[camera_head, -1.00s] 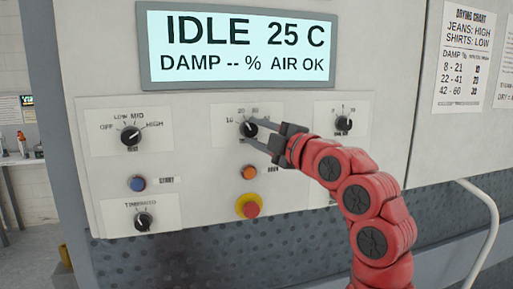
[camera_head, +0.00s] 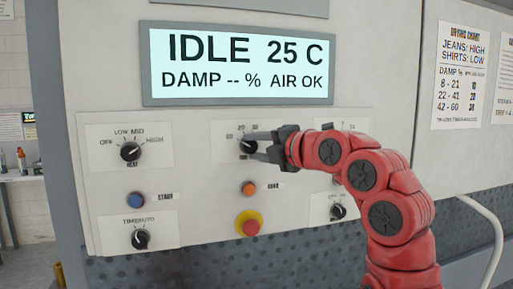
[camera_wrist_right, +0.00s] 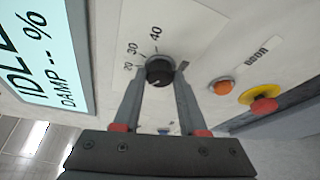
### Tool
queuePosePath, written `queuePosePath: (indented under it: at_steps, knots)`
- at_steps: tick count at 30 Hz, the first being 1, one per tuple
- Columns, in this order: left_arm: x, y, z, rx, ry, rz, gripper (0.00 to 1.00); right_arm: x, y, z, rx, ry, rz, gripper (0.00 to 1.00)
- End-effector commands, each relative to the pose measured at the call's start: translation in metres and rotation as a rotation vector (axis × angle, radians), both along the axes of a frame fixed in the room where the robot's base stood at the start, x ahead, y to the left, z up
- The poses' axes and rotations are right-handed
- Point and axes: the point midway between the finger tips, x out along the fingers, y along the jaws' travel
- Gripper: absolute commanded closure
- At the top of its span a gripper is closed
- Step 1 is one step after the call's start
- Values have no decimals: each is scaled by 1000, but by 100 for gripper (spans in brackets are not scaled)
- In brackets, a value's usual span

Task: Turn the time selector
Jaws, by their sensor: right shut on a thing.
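The time selector (camera_head: 248,146) is a black round knob in the middle of the panel's top row, with numbers printed around it. In the right wrist view the knob (camera_wrist_right: 159,71) sits between my two fingertips, with 20, 30 and 40 readable beside it. My right gripper (camera_head: 252,147) reaches in from the right and is shut on the knob; it also shows in the right wrist view (camera_wrist_right: 160,76). The fingers hide part of the knob and its scale in the head view. My left gripper is not in view.
A display (camera_head: 238,64) above reads IDLE 25 C. A heat knob (camera_head: 131,151) is to the left. Below are a blue start button (camera_head: 136,200), an orange door button (camera_head: 249,188), a red-and-yellow stop button (camera_head: 249,223) and another knob (camera_head: 140,239). My right arm covers the panel's right part.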

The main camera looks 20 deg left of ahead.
Motion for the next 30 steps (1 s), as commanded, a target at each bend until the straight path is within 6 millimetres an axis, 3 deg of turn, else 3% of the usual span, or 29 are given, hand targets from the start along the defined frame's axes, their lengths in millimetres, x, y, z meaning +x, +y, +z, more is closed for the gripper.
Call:
queuePosePath:
  at_steps: [10, 11, 16, 26, 30]
  knots:
    - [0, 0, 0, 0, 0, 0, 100, 1, 0, -1, -3, 0, -1, 100]
    - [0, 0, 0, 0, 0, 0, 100, 1, 0, -1, -3, 0, -1, 57]
    - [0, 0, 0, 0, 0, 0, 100, 0, 0, 0, -3, -1, -1, 28]
    - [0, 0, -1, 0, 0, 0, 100, -1, -3, 0, -1, -2, -1, 28]
    - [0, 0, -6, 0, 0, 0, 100, -10, -18, 1, 1, -4, -3, 28]
